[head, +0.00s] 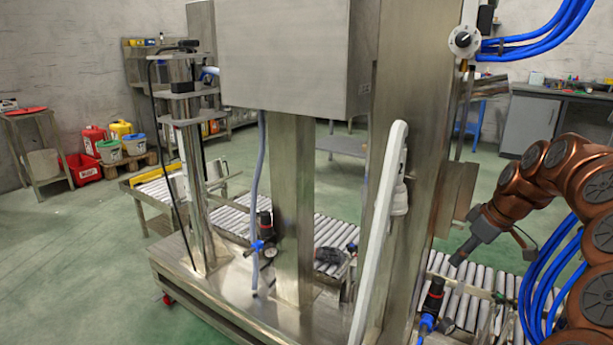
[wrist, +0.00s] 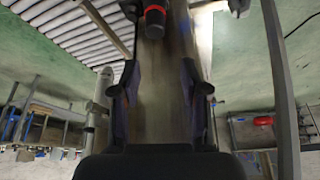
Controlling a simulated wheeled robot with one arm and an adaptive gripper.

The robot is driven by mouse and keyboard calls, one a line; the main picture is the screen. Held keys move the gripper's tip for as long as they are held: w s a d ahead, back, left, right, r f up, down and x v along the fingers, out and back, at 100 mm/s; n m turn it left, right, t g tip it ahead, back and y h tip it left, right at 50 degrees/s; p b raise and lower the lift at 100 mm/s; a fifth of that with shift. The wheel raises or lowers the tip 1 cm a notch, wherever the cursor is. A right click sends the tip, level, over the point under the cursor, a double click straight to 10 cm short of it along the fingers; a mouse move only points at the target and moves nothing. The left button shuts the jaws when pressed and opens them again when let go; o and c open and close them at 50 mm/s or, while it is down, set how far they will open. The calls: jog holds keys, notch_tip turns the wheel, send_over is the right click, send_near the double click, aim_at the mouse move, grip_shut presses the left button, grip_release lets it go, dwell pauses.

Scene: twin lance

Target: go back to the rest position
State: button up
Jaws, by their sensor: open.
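My gripper (head: 458,258) is at the right of the head view, at the end of my copper-brown arm. It points down and to the left, over the right roller conveyor (head: 481,290). In the wrist view my gripper (wrist: 160,78) has its two dark fingers spread wide apart, with nothing between them. A steel post lies behind the gap. A black lance handle with a red band (wrist: 155,17) shows beyond the fingertips, apart from them.
In the head view, a steel machine with a large box (head: 290,55) stands close to my gripper's left. A black lance handle with blue fittings (head: 433,300) stands below my gripper. A white slanted bar (head: 378,235) is left of it. Open green floor (head: 75,260) lies far left.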

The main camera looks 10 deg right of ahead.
jog(key=s+a+r+g+p, duration=0.1)
jog(key=s+a+r+p, duration=0.4)
jog(key=a+r+p, duration=0.4)
jog(key=s+a+r+g+p, duration=0.1)
jog(key=s+a+r+p, duration=0.6)
jog(key=a, duration=0.5)
jog(key=s+a+r+m+g+p, duration=0.1)
jog(key=s+r+m+p, duration=0.1)
jog(key=s+p, duration=0.3)
jog(key=s+a+r+m+g+h+p, duration=0.1)
jog(key=s+a+r+m+p, duration=0.1)
jog(key=s+p, duration=0.3)
jog(key=s+a+r+m+g+h+p, duration=0.1)
jog(key=s+r+p, duration=0.3)
jog(key=s, duration=0.8)
jog(key=shift+a+r+m+p, duration=0.25)
jog(key=shift+a+m+p, duration=0.05)
jog(key=shift+m+p, duration=0.45)
jog(key=shift+d, duration=0.1)
